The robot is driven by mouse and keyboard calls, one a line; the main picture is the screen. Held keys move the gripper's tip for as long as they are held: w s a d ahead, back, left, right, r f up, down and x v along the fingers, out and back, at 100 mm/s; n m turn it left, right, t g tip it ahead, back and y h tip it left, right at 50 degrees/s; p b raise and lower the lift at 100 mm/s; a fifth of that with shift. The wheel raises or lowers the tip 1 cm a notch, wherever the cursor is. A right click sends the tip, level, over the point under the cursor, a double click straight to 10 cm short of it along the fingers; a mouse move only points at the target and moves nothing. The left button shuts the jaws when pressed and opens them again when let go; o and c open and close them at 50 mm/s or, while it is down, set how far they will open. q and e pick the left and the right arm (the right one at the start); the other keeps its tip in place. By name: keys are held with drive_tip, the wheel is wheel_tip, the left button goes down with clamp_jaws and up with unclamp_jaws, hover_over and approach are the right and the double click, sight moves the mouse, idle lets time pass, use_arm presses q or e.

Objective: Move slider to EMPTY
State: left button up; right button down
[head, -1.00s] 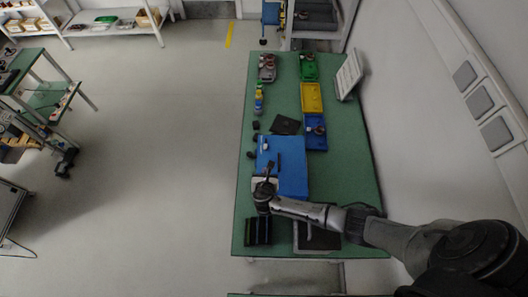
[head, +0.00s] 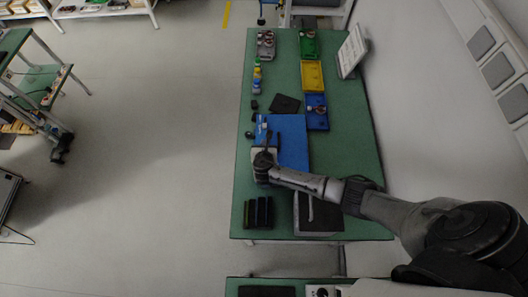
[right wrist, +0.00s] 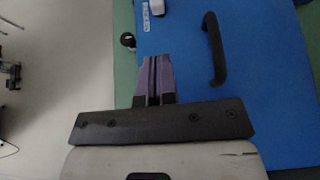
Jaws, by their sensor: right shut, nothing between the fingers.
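A blue board (head: 292,135) lies on the green table and also fills much of the right wrist view (right wrist: 265,100). It has a black handle (right wrist: 214,48) and a small white label (right wrist: 146,14) with dark letters, not clearly readable. A white piece (right wrist: 157,6) sits beside the label at the top edge of the wrist view; I cannot tell whether it is the slider. No EMPTY marking is readable. My right gripper (right wrist: 153,62) is shut and empty, over the board's left part; in the head view its wrist hides some of the board. My left gripper is not in view.
Behind the board are a black flat piece (head: 285,104), a blue tray (head: 317,124), a yellow tray (head: 312,76) and several small bottles. A black holder (head: 258,212) and a dark flat case (head: 318,222) lie in front. Another table edge (head: 235,282) shows at the bottom.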

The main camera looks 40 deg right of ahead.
sight(264, 127)
drive_tip(key=b+x, duration=0.1)
drive_tip(key=x, duration=0.1)
drive_tip(key=b+x, duration=0.4)
drive_tip(key=shift+w+d+r, duration=0.2)
drive_tip(key=shift+w+d, duration=0.15)
drive_tip(key=shift+w, duration=0.1)
drive_tip(key=shift+w+d+r+b, duration=0.15)
drive_tip(key=shift+w+d+b, duration=0.4)
drive_tip(key=shift+b, duration=0.1)
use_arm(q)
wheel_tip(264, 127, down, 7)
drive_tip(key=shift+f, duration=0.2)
